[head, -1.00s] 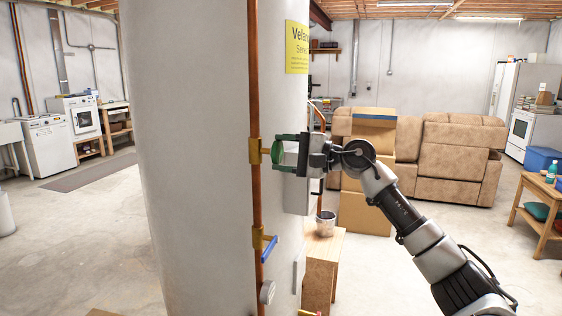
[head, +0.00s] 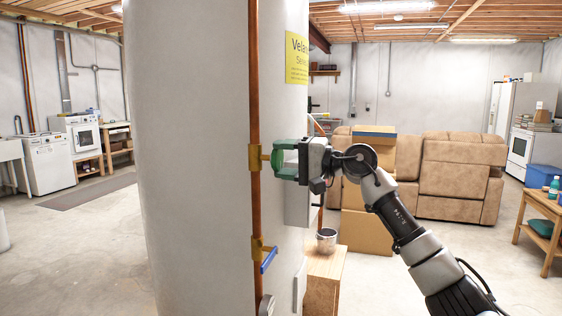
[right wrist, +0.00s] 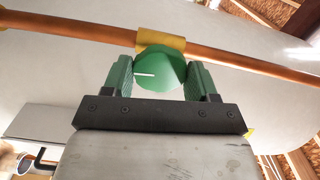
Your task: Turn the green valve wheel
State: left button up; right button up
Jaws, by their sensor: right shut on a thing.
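The green valve wheel (head: 278,161) sits on a brass fitting (head: 256,158) on the copper pipe that runs up the front of the large pale tank. My right gripper (head: 283,160) comes in from the right and is shut on the wheel. In the right wrist view, the wheel (right wrist: 161,70) lies between the two green finger pads, with a short white mark on its face left of centre. The pads hide part of the wheel in the head view. My left gripper is not in view.
A blue-handled brass valve (head: 268,258) is lower on the same pipe. A grey box is on the tank behind my gripper. A wooden stand with a metal can (head: 326,240) is below my arm. A tan couch (head: 455,175) and cardboard boxes are behind. Open floor lies left.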

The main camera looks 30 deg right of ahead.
jog(key=shift+f+n+b, duration=0.25)
jog(key=shift+n+b, duration=0.6)
jog(key=shift+n, duration=0.25)
jog(key=shift+r+n, duration=0.15)
jog(key=shift+n, duration=0.45)
jog(key=o, duration=0.5)
